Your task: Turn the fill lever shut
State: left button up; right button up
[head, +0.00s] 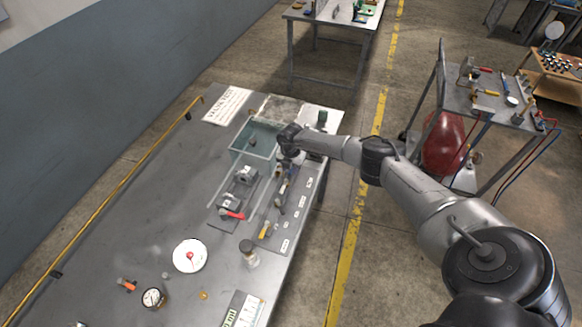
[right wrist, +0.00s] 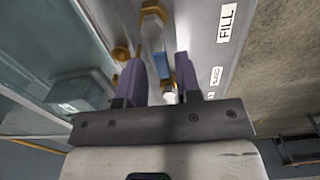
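My right gripper (head: 288,150) is over the far right part of the steel bench, at the row of valves and pipework. In the right wrist view its two purple fingers (right wrist: 160,75) are apart. The fill lever (right wrist: 161,66), a narrow handle with a blue part and a pale end, shows in the gap between them. I cannot tell whether the fingers touch it. A brass and metal fitting (right wrist: 152,20) is just beyond, beside the FILL label (right wrist: 227,22). In the head view the gripper hides the lever. My left gripper is not in view.
A clear tank (head: 247,155) stands left of the gripper. A panel with red (head: 232,214) and yellow (head: 264,230) handles lies nearer. A white dish (head: 190,256), a jar (head: 248,253) and a gauge (head: 153,297) stand on the bench (head: 120,225). Its left middle is clear.

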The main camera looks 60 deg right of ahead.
jog(key=shift+o, duration=0.7)
jog(key=shift+s, duration=0.1)
jog(key=shift+f, duration=0.1)
